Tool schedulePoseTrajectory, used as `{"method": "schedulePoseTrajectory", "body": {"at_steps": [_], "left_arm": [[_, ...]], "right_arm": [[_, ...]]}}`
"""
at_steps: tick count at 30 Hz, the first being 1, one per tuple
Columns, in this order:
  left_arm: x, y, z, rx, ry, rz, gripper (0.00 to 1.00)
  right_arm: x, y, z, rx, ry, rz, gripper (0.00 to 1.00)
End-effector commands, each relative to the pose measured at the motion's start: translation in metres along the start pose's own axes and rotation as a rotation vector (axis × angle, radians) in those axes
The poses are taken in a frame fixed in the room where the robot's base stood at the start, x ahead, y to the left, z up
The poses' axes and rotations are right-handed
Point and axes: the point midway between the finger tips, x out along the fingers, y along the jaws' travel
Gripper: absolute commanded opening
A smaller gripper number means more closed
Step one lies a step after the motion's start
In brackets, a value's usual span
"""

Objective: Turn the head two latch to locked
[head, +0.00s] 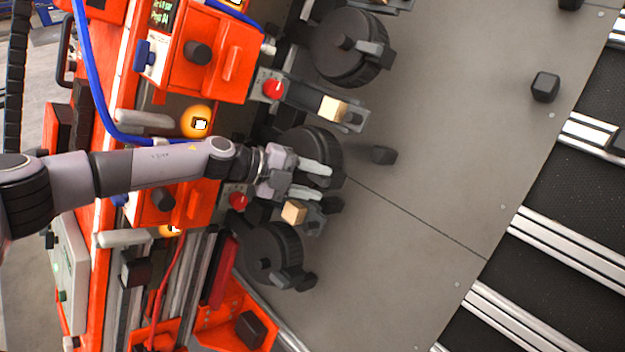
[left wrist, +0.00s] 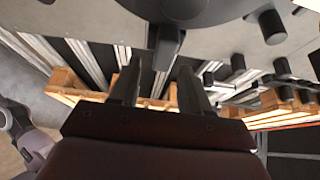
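My left gripper (head: 324,182) reaches in from the left in the head view, its two pale fingers apart, in front of the middle black round head (head: 318,142). In the left wrist view the dark fingers (left wrist: 160,85) are also apart. A dark handle (left wrist: 168,42) on a round dark part hangs ahead of the gap between them; I cannot tell whether they touch it. Two red round knobs on grey plates, an upper one (head: 273,89) and a lower one (head: 238,201), show beside the heads. No readable label shows which is head two's latch. My right gripper is not in view.
More black heads stand above (head: 340,48) and below (head: 265,255). Tan blocks sit on arms near my gripper, one above (head: 332,108) and one below (head: 293,212). The orange housing (head: 200,55) and blue hose (head: 95,90) are at left. Grey plate (head: 430,130) lies open at right.

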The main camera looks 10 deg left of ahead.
Motion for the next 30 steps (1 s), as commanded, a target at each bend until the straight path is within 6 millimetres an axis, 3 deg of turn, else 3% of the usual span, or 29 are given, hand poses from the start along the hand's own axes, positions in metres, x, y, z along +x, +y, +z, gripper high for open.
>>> {"method": "schedulePoseTrajectory", "body": {"at_steps": [5, 18, 30], "left_arm": [[-0.008, 0.0, 0.001, -0.001, -0.002, -0.001, 0.47], [-0.064, 0.0, 0.0, 0.0, -0.001, -0.001, 0.47], [-0.072, 0.0, 0.0, 0.001, 0.0, 0.0, 0.47]], "right_arm": [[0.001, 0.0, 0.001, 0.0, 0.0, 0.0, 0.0], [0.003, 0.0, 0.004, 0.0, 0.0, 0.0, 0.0], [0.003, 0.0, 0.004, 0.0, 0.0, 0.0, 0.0]]}}
